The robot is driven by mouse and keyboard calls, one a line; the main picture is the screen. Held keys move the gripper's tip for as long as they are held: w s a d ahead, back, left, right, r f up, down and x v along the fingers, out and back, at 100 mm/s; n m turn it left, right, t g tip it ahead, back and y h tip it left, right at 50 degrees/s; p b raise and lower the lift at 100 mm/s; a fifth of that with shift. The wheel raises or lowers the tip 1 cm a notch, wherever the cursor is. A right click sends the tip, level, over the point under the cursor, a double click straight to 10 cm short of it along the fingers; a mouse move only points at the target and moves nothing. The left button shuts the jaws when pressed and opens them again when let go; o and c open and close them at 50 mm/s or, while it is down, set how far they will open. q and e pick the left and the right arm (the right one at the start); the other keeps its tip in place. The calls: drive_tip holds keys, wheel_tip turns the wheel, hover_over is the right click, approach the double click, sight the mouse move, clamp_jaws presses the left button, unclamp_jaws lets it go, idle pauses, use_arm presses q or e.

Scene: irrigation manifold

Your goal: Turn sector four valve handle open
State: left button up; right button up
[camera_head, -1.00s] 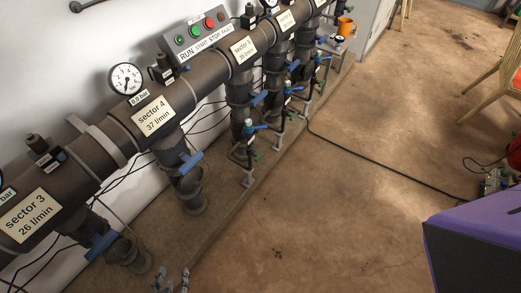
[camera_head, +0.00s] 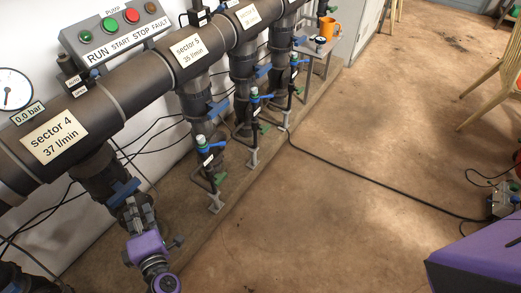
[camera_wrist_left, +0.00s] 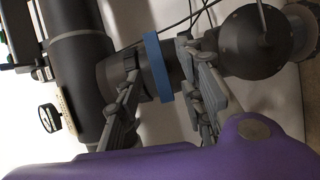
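The sector four valve handle (camera_head: 123,192) is a blue lever on the dark drop pipe below the "sector 4, 37 l/min" label (camera_head: 54,137). In the left wrist view the blue handle (camera_wrist_left: 157,67) shows as an upright bar across the pipe. My left gripper (camera_head: 137,212) is right in front of this valve. Its grey fingers (camera_wrist_left: 162,95) are open, one on each side of the handle, with gaps visible between them and the blue bar. I cannot tell how deep the handle sits between the fingertips. My right gripper is not in view.
The thick manifold pipe (camera_head: 140,82) runs along the wall, with further valves with blue handles to the right. A pressure gauge (camera_head: 10,90) reads 0.0 bar. A pump control box (camera_head: 117,28) sits behind the pipe.

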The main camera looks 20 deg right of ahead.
sight(125, 195)
use_arm(q)
drive_tip(key=shift+w+a+r+n+y, duration=0.3)
drive_tip(key=shift+a+n+y, duration=0.1)
drive_tip(key=shift+a+n, duration=0.25)
drive_tip(key=x, duration=0.7)
drive_tip(key=shift+d+f, duration=0.1)
drive_tip(key=shift+c, duration=0.4)
clamp_jaws()
